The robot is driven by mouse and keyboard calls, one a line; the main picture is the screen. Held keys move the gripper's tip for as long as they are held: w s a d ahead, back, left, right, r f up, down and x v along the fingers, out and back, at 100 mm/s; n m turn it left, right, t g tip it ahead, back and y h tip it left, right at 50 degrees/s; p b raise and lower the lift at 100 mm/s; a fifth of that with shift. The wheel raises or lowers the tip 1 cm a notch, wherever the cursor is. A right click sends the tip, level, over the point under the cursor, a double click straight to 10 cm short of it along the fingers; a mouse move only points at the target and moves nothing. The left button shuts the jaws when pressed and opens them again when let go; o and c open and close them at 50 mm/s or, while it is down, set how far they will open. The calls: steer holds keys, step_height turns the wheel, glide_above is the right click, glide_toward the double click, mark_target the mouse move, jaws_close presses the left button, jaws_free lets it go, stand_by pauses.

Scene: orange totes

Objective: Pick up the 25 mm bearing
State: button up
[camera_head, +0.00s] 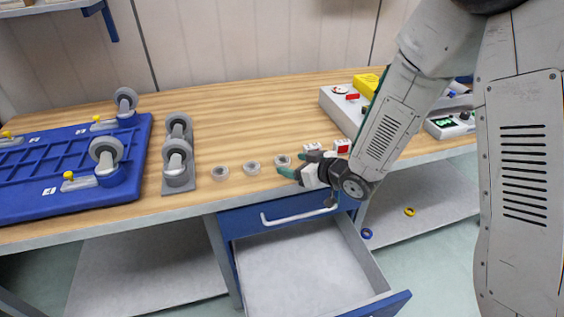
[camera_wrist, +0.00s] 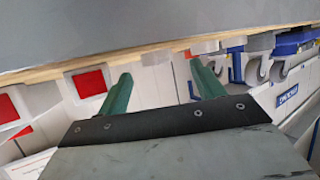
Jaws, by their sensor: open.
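Three small pale grey rings, which look like bearings, stand in a row near the front edge of the wooden table: the left ring (camera_head: 220,172), the middle ring (camera_head: 252,168) and the right ring (camera_head: 281,160). I cannot tell their sizes or which is the 25 mm one. My gripper (camera_head: 295,163), with green fingers, is open beside the right ring, which is partly close to the fingertips. In the wrist view the open fingers (camera_wrist: 160,70) point toward the table edge, with a pale object (camera_wrist: 155,57) between and beyond them. I cannot tell whether they touch it.
An open drawer (camera_head: 285,270) hangs below my gripper. Grey casters (camera_head: 177,165) and a blue caster frame (camera_head: 60,175) stand to the left. Red-and-white blocks (camera_head: 342,146) are close to my gripper's right. A blue ring (camera_head: 367,233) and a yellow ring (camera_head: 409,212) lie below the table.

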mark_target(283, 160)
steer(key=x, duration=0.3)
steer(key=shift+w+a+f, duration=0.15)
steer(key=shift+w+f, duration=0.05)
steer(key=shift+w, duration=0.15)
steer(key=c, duration=1.1)
steer(key=shift+r, duration=0.15)
